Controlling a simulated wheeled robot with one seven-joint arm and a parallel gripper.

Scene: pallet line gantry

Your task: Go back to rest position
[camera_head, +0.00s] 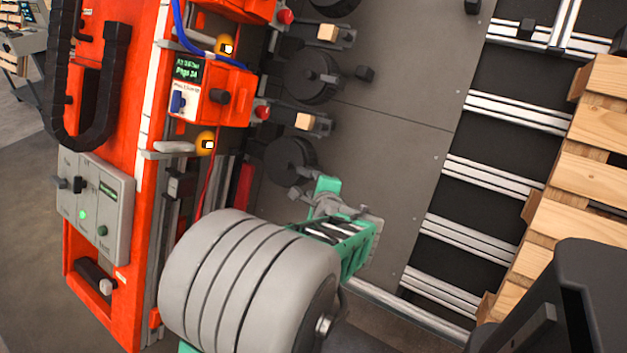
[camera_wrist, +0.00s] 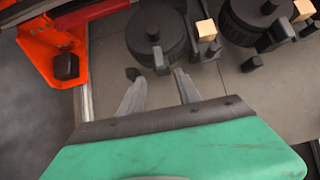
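My gripper (camera_wrist: 158,84) shows in the wrist view with its two grey fingers spread apart and nothing between them. It points at a grey panel (camera_wrist: 115,65) with black round parts. The nearest black disc (camera_wrist: 155,35) lies just beyond the fingertips; I cannot tell the exact gap. In the head view my arm, grey and ribbed with green parts, reaches over the lower middle, in front of the same grey panel (camera_head: 390,130). The fingers are hard to make out there.
An orange machine frame (camera_head: 110,300) with a grey control box (camera_head: 97,205) stands at left. Black discs (camera_head: 312,75) and small wooden blocks (camera_head: 305,121) sit on the panel close to my arm. Metal rails (camera_head: 490,175) and wooden pallets (camera_head: 575,230) are at right.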

